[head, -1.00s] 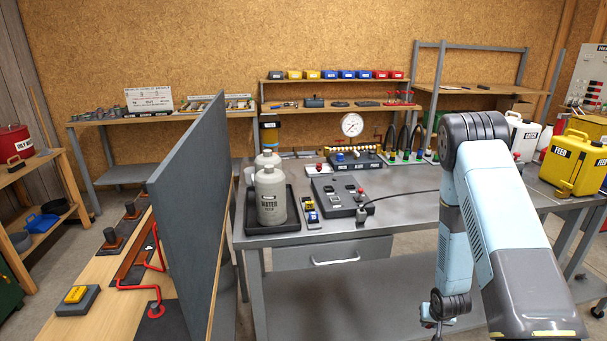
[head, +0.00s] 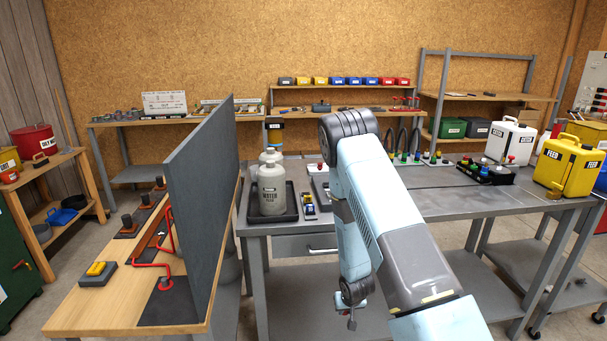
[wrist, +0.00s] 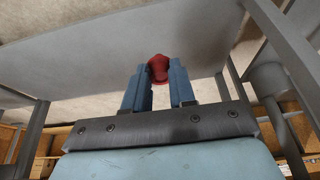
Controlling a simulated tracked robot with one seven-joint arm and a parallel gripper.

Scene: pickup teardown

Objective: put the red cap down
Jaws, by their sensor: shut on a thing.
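The red cap (wrist: 158,68) shows in the wrist view as a small rounded red piece. My gripper (wrist: 159,76) is shut on it, with a blue finger on each side. Behind the cap lies a broad plain grey surface; I cannot tell the gap between them. In the head view my arm reaches down in front of the grey metal bench (head: 445,205). Its wrist hangs low, close to the bench's front, and I cannot make out the cap there.
A grey upright panel (head: 200,190) stands on the wooden bench at left. The bench's right middle is largely bare.

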